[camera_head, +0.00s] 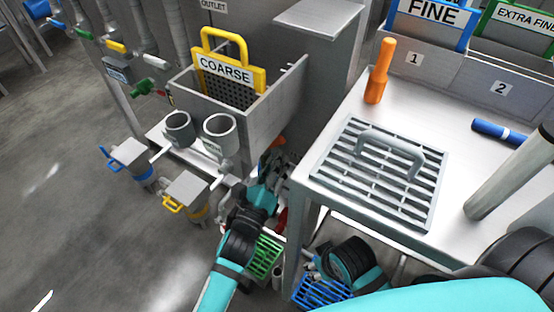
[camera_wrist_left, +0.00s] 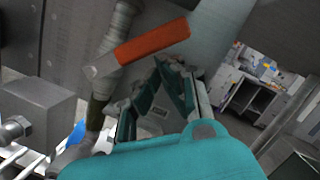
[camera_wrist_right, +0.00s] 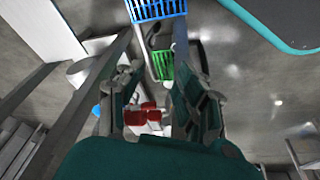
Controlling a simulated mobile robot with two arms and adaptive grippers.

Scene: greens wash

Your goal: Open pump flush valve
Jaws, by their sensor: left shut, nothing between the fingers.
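An orange-red lever handle (camera_wrist_left: 152,42) sits slantwise on a grey pipe in the left wrist view. I take it for the flush valve handle, though no label on it is readable. My left gripper (camera_wrist_left: 168,68) is shut and empty, its fingertips just below the handle in that view; I cannot tell if they touch it. In the head view the left gripper (camera_head: 270,168) reaches down between the coarse tank and the table, where the valve is mostly hidden. My right gripper (camera_wrist_right: 160,85) is open and empty, low beside the table; its fingers are hidden in the head view.
Green (camera_head: 264,257) and blue (camera_head: 322,292) baskets lie low. Floor at left is clear.

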